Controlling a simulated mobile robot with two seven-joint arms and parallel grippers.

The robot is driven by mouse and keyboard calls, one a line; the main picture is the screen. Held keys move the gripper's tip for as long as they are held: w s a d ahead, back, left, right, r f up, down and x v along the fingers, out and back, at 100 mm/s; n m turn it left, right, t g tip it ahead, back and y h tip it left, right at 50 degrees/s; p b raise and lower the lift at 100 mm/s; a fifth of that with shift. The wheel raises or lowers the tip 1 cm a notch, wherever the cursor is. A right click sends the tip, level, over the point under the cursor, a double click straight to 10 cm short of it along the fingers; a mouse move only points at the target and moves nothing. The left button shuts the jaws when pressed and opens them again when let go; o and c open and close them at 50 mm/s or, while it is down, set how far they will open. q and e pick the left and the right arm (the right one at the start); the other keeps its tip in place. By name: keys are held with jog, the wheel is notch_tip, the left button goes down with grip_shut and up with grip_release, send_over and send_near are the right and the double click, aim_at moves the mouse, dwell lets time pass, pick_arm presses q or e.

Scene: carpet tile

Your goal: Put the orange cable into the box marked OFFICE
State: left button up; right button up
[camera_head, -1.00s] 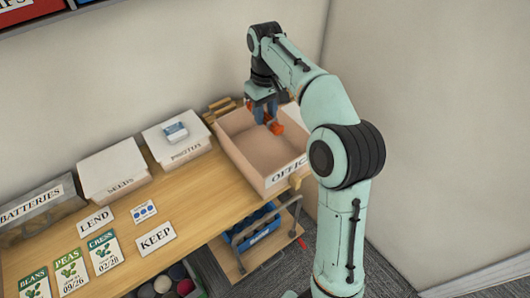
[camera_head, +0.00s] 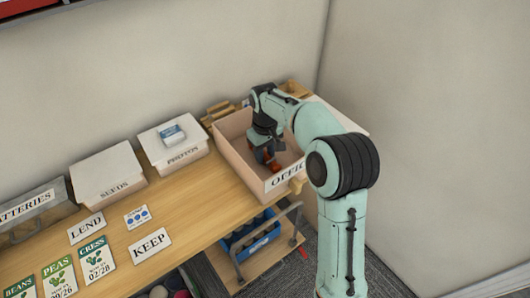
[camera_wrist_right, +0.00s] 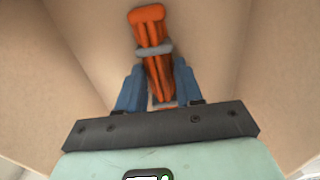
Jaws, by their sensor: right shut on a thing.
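The box marked OFFICE (camera_head: 232,152) stands open at the back right end of the wooden table, its label facing front. My right gripper (camera_head: 268,158) is inside the box, pointing down. It is shut on the orange cable (camera_head: 274,168). In the right wrist view the orange cable (camera_wrist_right: 152,40) is a bundle with a grey tie around it, between the blue fingers of my right gripper (camera_wrist_right: 158,90). The bare box floor and walls surround it there. I cannot tell whether the cable touches the floor. My left gripper is not in view.
Closed boxes marked PHOTOS (camera_head: 182,154) and SEEDS (camera_head: 112,186) stand to the left. A BATTERIES box (camera_head: 28,208) is farther left. LEND (camera_head: 86,229) and KEEP (camera_head: 150,245) cards lie in front. A blue bin (camera_head: 252,236) sits below the table edge.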

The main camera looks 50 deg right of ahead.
aim_at(265, 154)
jog(key=shift+f, duration=0.1)
jog(key=o, duration=1.1)
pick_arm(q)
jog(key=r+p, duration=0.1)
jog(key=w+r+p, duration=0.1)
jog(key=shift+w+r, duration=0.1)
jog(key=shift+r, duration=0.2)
pick_arm(e)
notch_tip(265, 154, up, 12)
jog(key=shift+r, duration=0.2)
